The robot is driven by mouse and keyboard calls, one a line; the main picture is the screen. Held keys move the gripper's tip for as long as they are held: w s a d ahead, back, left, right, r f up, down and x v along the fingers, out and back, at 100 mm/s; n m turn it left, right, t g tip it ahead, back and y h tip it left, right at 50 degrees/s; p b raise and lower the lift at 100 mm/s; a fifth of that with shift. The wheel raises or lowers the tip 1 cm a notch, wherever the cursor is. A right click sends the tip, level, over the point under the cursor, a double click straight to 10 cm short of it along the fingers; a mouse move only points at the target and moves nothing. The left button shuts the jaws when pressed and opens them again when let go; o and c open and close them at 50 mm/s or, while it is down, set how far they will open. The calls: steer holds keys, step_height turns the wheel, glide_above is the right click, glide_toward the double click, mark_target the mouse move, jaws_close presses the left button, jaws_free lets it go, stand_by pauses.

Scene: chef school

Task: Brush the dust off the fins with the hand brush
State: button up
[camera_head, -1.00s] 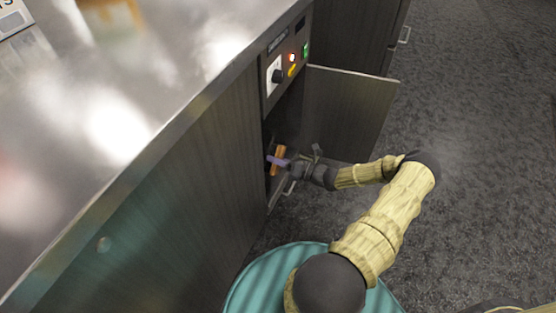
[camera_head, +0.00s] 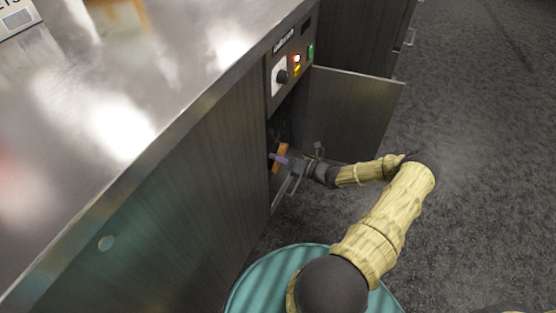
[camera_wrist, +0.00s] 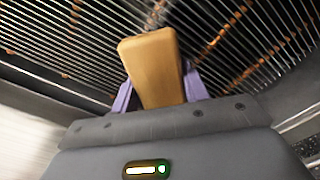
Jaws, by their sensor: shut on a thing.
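My gripper (camera_head: 288,161) reaches into the open compartment under the counter. Its purple fingers are shut on the hand brush (camera_head: 279,157), which shows as an orange-brown wooden block. In the wrist view the brush (camera_wrist: 152,68) stands between the purple fingers, with its bristles out of sight. Dark metal fins (camera_wrist: 60,45) fill the top of the wrist view, in front of the brush. Brown-orange patches of dust show on the fins at the upper right. I cannot tell whether the brush touches the fins.
A control panel (camera_head: 291,62) with a knob, lights and a green switch sits above the opening. The metal counter top (camera_head: 150,75) is at the left. Grey floor (camera_head: 480,150) is clear at right.

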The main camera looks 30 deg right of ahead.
mark_target(280, 138)
steer(key=shift+w+d+b, duration=0.3)
steer(key=shift+w+d, duration=0.1)
steer(key=shift+d, duration=0.2)
steer(key=shift+w+d+b, duration=0.3)
steer(key=shift+w+d, duration=0.1)
steer(key=shift+d, duration=0.2)
steer(key=shift+w+d+f+b, duration=0.1)
steer(key=shift+w+d+b, duration=1)
steer(key=shift+w+d, duration=0.25)
steer(key=shift+d, duration=0.1)
steer(key=shift+r, duration=0.2)
steer(key=shift+r+p, duration=0.95)
steer(key=shift+p, duration=0.05)
steer(key=shift+f, duration=0.1)
